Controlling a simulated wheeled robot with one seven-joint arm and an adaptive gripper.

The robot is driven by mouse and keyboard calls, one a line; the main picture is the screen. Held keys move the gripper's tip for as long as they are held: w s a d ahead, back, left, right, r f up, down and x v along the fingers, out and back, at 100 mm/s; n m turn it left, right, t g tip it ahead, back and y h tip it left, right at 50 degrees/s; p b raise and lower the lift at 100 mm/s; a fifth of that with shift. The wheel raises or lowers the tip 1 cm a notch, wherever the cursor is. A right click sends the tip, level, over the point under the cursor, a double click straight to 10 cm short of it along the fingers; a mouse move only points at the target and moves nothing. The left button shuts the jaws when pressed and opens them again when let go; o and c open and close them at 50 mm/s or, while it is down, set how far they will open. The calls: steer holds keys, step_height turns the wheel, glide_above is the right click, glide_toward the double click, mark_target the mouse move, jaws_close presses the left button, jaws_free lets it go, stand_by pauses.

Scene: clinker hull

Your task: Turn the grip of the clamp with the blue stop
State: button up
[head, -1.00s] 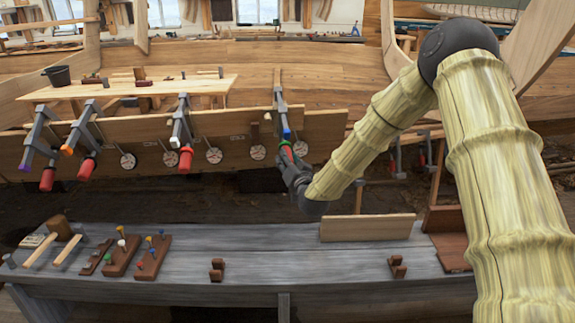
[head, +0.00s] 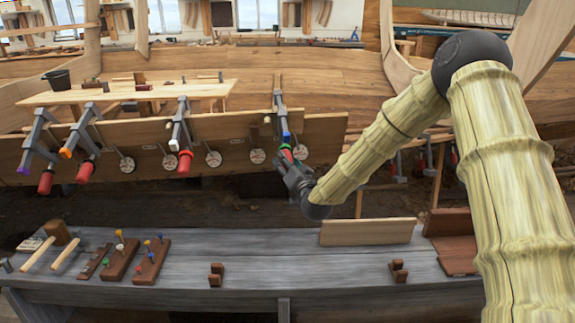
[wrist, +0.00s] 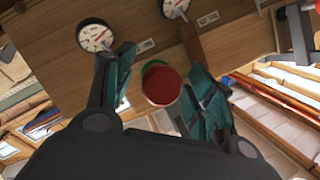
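The clamp with the blue stop (head: 286,134) hangs on the plank's upper edge, right of the middle in the head view. Its red grip (head: 287,153) points down toward me. In the wrist view the round red end of the grip (wrist: 161,87) shows between the fingers, with a green part behind it. My gripper (head: 285,162) is at the lower end of this grip. In the wrist view its two teal-padded fingers (wrist: 162,65) stand apart on either side of the grip, with small gaps visible. The head view hides the exact contact.
Other clamps with purple, orange and white stops (head: 174,145) hang to the left. Round dials (head: 257,156) sit along the plank (head: 320,135). A grey bench (head: 330,262) below holds a mallet, pegged blocks and a board. Space between plank and bench is open.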

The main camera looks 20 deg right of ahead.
steer(key=s, duration=1.2)
steer(key=shift+d+f, duration=0.4)
stand_by(0.7)
steer(key=s+a+f+n+g+p, duration=0.25)
steer(key=s+f+g, duration=0.25)
steer(key=s+f, duration=0.5)
steer(key=s+a+f+n+g+p, duration=0.1)
steer(key=s+a+f+g+p, duration=0.25)
steer(key=s+f, duration=0.6)
steer(key=s+f+n+g+p, duration=0.1)
steer(key=s+f+g+p, duration=0.2)
steer(key=s, duration=1.2)
steer(key=s+d+f+n+g+h+p, duration=0.1)
steer(key=s+f+g+p, duration=0.2)
steer(key=s+f+g, duration=0.4)
steer(key=s+f, duration=0.1)
steer(key=s, duration=0.7)
steer(key=shift+n, duration=0.25)
